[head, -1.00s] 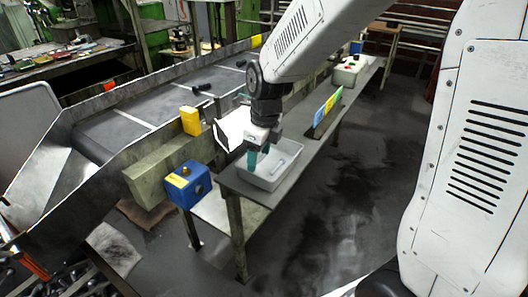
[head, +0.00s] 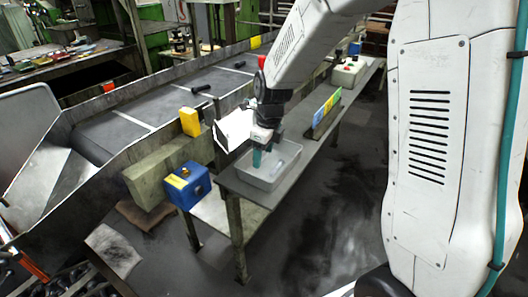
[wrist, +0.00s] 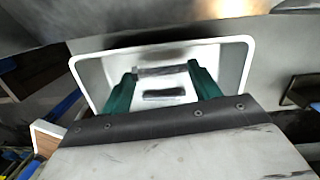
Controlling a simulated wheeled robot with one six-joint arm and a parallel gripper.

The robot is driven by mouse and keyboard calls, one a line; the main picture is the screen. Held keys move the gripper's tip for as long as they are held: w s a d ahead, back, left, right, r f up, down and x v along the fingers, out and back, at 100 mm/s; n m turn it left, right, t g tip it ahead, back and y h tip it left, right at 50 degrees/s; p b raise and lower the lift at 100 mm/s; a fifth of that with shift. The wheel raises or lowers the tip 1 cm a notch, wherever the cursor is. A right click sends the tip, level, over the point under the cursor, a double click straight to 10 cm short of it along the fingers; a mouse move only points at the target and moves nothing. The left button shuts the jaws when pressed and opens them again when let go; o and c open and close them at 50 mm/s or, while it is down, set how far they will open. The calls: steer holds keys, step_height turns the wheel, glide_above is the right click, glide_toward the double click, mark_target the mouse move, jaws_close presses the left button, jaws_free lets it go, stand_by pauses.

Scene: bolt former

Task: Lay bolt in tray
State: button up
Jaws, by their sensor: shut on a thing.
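The light grey tray (head: 243,176) stands at the near end of the long narrow table. My gripper (head: 257,158) points down into the tray, and its teal fingers hide part of the inside. In the wrist view the tray (wrist: 89,72) surrounds both fingertips (wrist: 162,72). A dark grey bolt (wrist: 165,71) spans the gap between the fingertips, and the gripper is shut on it. A second dark elongated shape (wrist: 163,94) shows against the tray floor; I cannot tell whether it is another bolt. Whether the held bolt touches the floor is unclear.
Dark bolts (head: 201,89) lie on the conveyor (head: 180,100) behind. A blue box (head: 187,186) and a yellow box (head: 190,121) stand left of the tray. A coloured sign (head: 326,112) and a button box (head: 348,72) stand farther along the table (head: 300,143).

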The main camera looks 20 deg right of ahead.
mark_target(267, 166)
steer(key=shift+f, duration=0.55)
steer(key=o, duration=1.1)
step_height(267, 166, up, 12)
steer(key=s+d+r+n, duration=0.1)
steer(key=s+r+n, duration=0.2)
steer(key=s+n, duration=0.35)
steer(key=s+d+r+n, duration=0.1)
steer(key=s+r+n, duration=0.3)
steer(key=s+n, duration=0.7)
steer(key=s, duration=0.1)
steer(key=s+d+n, duration=0.1)
steer(key=s+n, duration=0.4)
steer(key=s, duration=0.1)
steer(key=s+f+n+h, duration=0.1)
steer(key=s+n, duration=0.4)
steer(key=shift+s+d+f, duration=0.1)
steer(key=shift+s+d, duration=0.05)
steer(key=shift+s, duration=0.15)
